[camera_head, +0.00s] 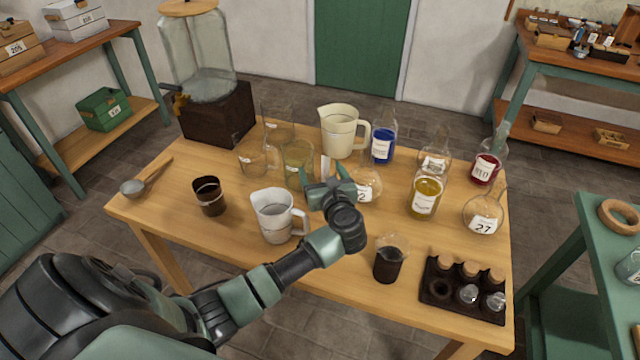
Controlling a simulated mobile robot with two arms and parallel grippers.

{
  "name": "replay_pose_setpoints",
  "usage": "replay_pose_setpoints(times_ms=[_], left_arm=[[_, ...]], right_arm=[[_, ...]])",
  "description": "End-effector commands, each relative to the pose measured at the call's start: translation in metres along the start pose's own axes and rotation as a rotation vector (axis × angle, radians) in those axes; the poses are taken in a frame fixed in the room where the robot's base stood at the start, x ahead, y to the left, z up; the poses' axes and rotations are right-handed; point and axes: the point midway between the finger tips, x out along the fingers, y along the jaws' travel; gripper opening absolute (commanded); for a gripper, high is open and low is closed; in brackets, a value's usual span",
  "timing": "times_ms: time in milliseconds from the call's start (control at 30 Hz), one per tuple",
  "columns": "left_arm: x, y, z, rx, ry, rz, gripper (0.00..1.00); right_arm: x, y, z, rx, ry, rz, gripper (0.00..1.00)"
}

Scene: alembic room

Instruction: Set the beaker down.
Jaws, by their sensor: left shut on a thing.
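A clear glass beaker (297,158) with a yellowish-green tint stands upright at or just above the middle of the wooden table. My left gripper (323,174) reaches in over the table from the front and is shut on the beaker at its right side. The gripper hides the beaker's lower right part, so I cannot tell whether its base touches the table. A small white patch shows between the fingers. My right gripper is not in view.
On the wooden table (165,215), clear glassware (252,160) stands left of the beaker, a cream jug (340,132) behind, and a white jug (275,217) in front. A round flask (368,183) is close at the gripper's right. Bare wood lies at front left.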

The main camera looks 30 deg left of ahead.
Motion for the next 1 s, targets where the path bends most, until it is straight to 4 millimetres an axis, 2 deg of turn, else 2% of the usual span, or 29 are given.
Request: replay_pose_setpoints(times_ms=[567, 767, 1000], left_arm=[[-0.002, 0.000, 0.009, -0.002, -0.001, 0.001, 0.05], [-0.005, 0.000, 0.025, -0.004, -0.002, 0.001, 0.05], [-0.011, -0.001, 0.054, -0.005, -0.002, -0.001, 0.05]], right_arm=[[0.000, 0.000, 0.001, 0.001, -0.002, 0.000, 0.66], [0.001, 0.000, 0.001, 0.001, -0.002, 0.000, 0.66], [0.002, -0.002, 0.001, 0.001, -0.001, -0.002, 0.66]])
